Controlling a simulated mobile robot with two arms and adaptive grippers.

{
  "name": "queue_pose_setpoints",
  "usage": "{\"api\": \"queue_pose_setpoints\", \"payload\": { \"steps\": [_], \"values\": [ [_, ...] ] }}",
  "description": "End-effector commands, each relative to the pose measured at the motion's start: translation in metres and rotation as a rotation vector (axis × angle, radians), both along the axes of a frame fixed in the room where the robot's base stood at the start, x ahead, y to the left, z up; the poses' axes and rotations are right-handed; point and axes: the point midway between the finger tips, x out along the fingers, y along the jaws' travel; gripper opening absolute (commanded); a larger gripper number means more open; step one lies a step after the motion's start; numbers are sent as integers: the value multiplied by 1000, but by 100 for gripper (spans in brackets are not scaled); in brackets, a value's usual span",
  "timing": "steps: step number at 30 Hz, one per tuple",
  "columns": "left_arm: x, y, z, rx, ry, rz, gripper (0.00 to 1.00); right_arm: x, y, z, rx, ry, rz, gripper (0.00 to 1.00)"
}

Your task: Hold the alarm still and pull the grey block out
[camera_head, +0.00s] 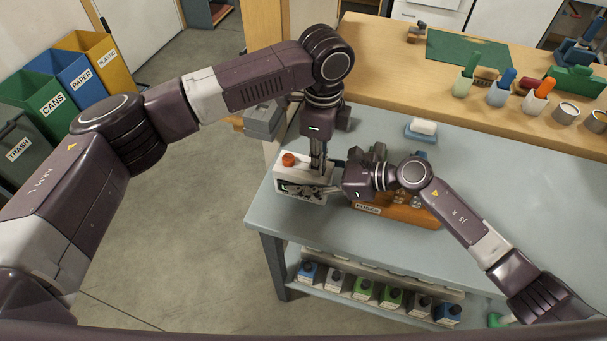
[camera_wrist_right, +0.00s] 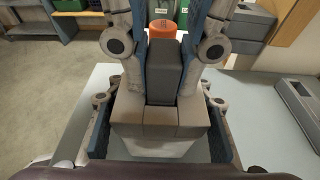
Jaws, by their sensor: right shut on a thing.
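The alarm (camera_head: 290,184) is a white box with an orange-red button (camera_head: 288,160) on top. It sits at the left end of the grey-blue table. My left gripper (camera_head: 318,172) points down at the alarm's right part; whether its fingers press on it is unclear. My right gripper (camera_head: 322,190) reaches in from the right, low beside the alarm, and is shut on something. In the right wrist view its fingers (camera_wrist_right: 165,50) stand either side of a dark grey block (camera_wrist_right: 162,72), with the orange button (camera_wrist_right: 162,29) just beyond. The block's far end is hidden.
An orange-brown holder labelled FUSES (camera_head: 400,214) stands right of the alarm, under my right wrist. A blue dish with a white bar (camera_head: 423,129) lies behind. A wooden counter (camera_head: 385,72) runs along the back. The table's right half (camera_head: 510,200) is largely clear.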

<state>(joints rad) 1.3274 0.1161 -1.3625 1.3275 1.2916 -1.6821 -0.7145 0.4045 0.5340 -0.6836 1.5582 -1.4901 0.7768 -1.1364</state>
Motion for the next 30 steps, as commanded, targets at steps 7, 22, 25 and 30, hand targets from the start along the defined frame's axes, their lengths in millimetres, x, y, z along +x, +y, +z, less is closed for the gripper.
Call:
{"api": "queue_pose_setpoints", "payload": {
  "steps": [7,22,25,30],
  "values": [
    [0,0,0,-1,-1,0,0,-1,1,0,0,1,2,18],
    [0,0,11,-1,-1,0,0,-1,0,0,0,1,1,18],
    [0,-1,16,-1,-1,0,0,-1,0,0,0,1,1,18],
    [0,0,24,-1,-1,0,0,-1,0,0,-1,2,1,18]
  ]
}}
